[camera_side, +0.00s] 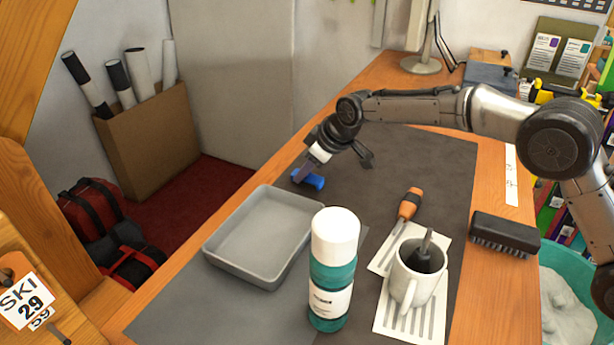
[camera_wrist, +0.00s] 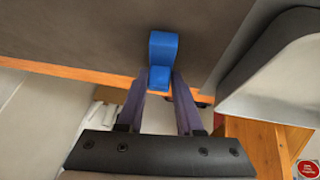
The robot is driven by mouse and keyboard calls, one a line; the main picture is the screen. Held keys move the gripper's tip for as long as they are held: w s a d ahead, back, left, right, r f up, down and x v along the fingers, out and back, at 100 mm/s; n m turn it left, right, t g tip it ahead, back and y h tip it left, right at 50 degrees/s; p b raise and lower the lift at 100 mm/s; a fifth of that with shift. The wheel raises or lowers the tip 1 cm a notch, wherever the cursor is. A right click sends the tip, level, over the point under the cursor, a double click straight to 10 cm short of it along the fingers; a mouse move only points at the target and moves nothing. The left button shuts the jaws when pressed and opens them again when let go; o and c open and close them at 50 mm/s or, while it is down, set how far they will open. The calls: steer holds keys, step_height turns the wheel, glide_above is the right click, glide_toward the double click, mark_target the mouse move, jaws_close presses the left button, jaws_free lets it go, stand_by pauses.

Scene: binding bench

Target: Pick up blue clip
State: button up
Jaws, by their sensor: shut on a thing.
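The blue clip (camera_side: 309,179) is at the far left edge of the dark mat (camera_side: 430,165), behind the grey tray. In the wrist view the blue clip (camera_wrist: 162,58) sits at the fingertips, its near end between them and its far end reaching out over the mat. My gripper (camera_side: 301,174) points down at the clip in the side view. In the wrist view my gripper (camera_wrist: 159,82) has its two fingers shut on the clip's near end. I cannot tell whether the clip still touches the mat.
The grey tray (camera_side: 222,247) lies close in front of the clip. A white and teal bottle (camera_side: 331,275), a mug (camera_side: 414,280), an orange-handled tool (camera_side: 409,204) and a black brush (camera_side: 504,234) stand or lie nearer the front right. The mat's middle is clear.

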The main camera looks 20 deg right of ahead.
jaws_close()
